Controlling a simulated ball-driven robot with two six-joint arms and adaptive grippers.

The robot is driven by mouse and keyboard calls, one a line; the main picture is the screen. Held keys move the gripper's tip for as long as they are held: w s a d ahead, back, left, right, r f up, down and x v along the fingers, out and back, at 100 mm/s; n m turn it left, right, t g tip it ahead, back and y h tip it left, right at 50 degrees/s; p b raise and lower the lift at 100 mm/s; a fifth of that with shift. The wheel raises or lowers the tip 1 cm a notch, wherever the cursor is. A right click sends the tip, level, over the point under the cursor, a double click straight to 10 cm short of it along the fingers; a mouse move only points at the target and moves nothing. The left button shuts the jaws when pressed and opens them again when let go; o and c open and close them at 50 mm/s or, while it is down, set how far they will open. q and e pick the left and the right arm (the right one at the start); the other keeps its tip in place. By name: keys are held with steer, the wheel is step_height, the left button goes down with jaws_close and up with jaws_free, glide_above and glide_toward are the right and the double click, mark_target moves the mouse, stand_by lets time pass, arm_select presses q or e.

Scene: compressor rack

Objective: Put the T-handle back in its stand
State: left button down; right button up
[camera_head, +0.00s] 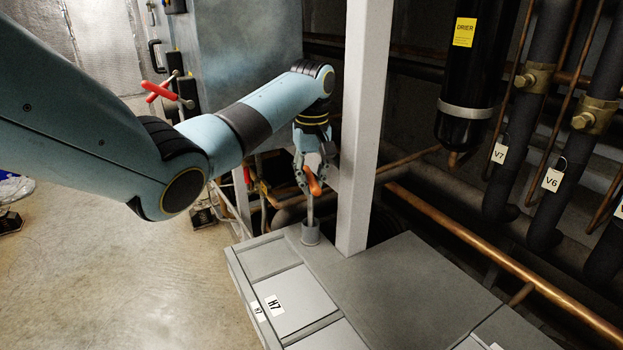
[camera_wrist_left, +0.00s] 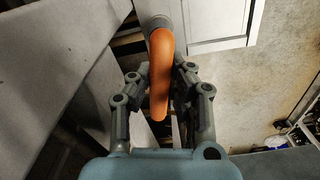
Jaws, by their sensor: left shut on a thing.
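The T-handle has an orange grip (camera_head: 313,181) and a grey metal shaft (camera_head: 310,209) pointing down. My left gripper (camera_head: 314,174) is shut on the orange grip, which also shows between the fingers in the left wrist view (camera_wrist_left: 160,75). The stand is a short grey cup (camera_head: 311,234) at the back edge of the grey cabinet top. The shaft stands about upright and its lower end meets the cup's mouth; I cannot tell how deep it sits inside. In the left wrist view the grip hides most of the shaft. My right gripper is not in view.
A white-grey post (camera_head: 359,130) rises just right of the stand. Copper pipes (camera_head: 490,257) and a black drier cylinder (camera_head: 476,70) are to the right. A red valve handle (camera_head: 160,90) is at the back left. The cabinet top (camera_head: 400,290) in front is clear.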

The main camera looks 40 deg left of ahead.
arm_select(q)
steer(key=shift+f, duration=0.2)
stand_by(0.6)
steer(key=c, duration=1.2)
jaws_free()
steer(key=shift+r, duration=0.3)
step_height(320, 180, up, 7)
steer(key=shift+s+d+f, duration=0.1)
steer(key=shift+d, duration=0.05)
